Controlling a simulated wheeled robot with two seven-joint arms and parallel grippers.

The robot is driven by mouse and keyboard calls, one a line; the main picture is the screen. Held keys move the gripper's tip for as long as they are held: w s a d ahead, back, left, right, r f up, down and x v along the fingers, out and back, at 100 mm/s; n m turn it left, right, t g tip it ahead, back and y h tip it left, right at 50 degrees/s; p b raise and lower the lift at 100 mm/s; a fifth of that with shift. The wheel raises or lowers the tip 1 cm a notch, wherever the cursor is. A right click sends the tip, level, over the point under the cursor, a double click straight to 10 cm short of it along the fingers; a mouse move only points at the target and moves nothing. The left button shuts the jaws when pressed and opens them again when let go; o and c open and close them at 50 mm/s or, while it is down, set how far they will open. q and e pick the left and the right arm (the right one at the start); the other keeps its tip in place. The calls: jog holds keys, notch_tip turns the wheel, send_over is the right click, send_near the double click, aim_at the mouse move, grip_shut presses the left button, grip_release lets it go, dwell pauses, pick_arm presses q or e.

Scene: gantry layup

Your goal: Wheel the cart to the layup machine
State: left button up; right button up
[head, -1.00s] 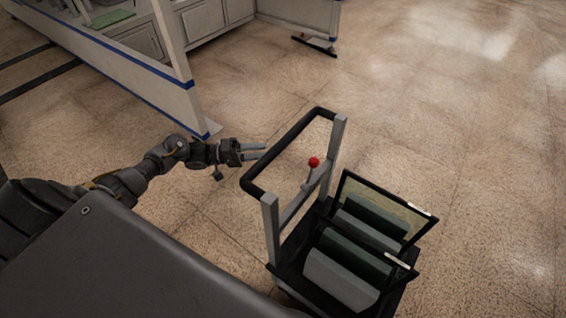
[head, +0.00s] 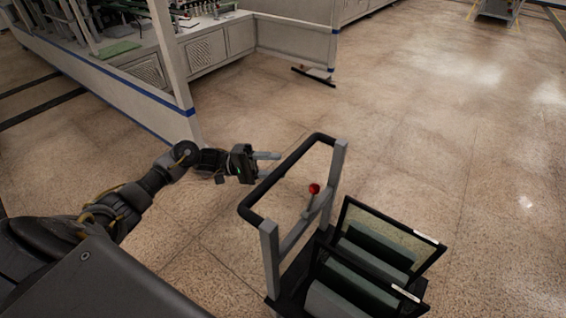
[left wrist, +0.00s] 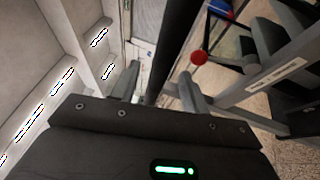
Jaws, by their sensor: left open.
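The cart (head: 272,270) stands at the lower middle of the head view, with grey posts, a black push handle (head: 284,172) and a red-knobbed lever (head: 314,189). It carries black-framed racks (head: 385,235) holding grey-green slabs. My left gripper (head: 268,156) is open just left of the handle's upper part. In the left wrist view, the black handle (left wrist: 176,45) runs between the open fingers of my left gripper (left wrist: 160,88), with no clear grip on it. The red knob (left wrist: 199,57) shows to the right. My right gripper is not in view.
A white, blue-striped enclosure (head: 110,75) with a post and machinery stands at the upper left; whether it is the layup machine I cannot tell. A low panel with a black foot (head: 313,76) stands beyond. Open tiled floor (head: 450,130) lies behind and right of the cart.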

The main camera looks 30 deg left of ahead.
aim_at(283, 166)
pick_arm(q)
jog(key=shift+x, duration=1.5)
jog(key=shift+c, duration=0.2)
grip_shut()
